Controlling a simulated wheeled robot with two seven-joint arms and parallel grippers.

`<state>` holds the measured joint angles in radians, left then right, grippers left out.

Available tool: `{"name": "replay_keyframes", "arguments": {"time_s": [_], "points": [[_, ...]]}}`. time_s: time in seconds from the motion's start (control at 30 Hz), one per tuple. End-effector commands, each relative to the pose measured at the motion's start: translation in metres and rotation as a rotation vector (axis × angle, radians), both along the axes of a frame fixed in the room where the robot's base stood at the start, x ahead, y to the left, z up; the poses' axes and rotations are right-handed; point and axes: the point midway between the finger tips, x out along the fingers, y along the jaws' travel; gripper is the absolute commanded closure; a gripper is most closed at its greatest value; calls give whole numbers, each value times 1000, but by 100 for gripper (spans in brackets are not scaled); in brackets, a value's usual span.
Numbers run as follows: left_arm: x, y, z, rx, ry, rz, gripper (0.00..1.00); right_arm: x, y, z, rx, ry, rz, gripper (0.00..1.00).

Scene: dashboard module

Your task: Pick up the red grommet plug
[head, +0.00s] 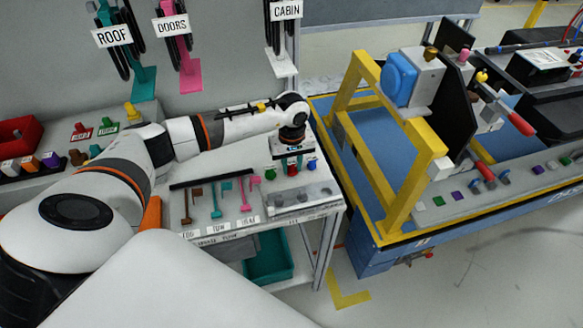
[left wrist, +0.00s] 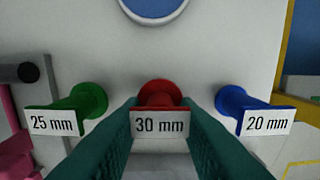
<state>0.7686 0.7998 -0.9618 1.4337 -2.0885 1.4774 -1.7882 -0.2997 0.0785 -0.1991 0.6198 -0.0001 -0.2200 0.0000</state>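The red grommet plug (left wrist: 160,92) stands upright on the pale worktop, with a "30 mm" label (left wrist: 160,123) on its near side. In the head view the red plug (head: 293,169) is in the middle of a row. My left gripper (left wrist: 160,108) points down over it, its teal fingers apart on either side of the label and plug. I cannot tell whether the fingertips touch it. In the head view my left gripper (head: 293,152) is just above the row. My right gripper is not in view.
A green plug (left wrist: 88,98) marked 25 mm stands close on the left, and a blue plug (left wrist: 234,100) marked 20 mm close on the right.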

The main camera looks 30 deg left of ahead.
Motion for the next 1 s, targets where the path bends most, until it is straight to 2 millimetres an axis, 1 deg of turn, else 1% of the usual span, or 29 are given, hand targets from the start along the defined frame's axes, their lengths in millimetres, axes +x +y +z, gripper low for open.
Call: {"name": "replay_keyframes", "arguments": {"time_s": [0.23, 0.33, 0.47, 0.6, 0.73, 0.8, 0.9, 1.0], "points": [[0, 0, 1, 0, -1, 0, 93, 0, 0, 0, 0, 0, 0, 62], [1, 1, 8, 1, -2, 1, 93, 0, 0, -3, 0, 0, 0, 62], [1, 1, 30, 0, -6, -1, 93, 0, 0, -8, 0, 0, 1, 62], [2, 1, 59, 1, -6, -1, 93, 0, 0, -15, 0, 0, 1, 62], [1, 1, 82, 1, -5, 1, 93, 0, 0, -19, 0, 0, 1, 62], [1, 0, 91, 0, -3, 1, 93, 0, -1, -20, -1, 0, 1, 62], [1, 0, 98, 0, -3, 0, 93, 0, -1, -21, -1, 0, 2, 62], [0, 0, 101, 1, -1, 0, 93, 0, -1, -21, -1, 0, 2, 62]]}}
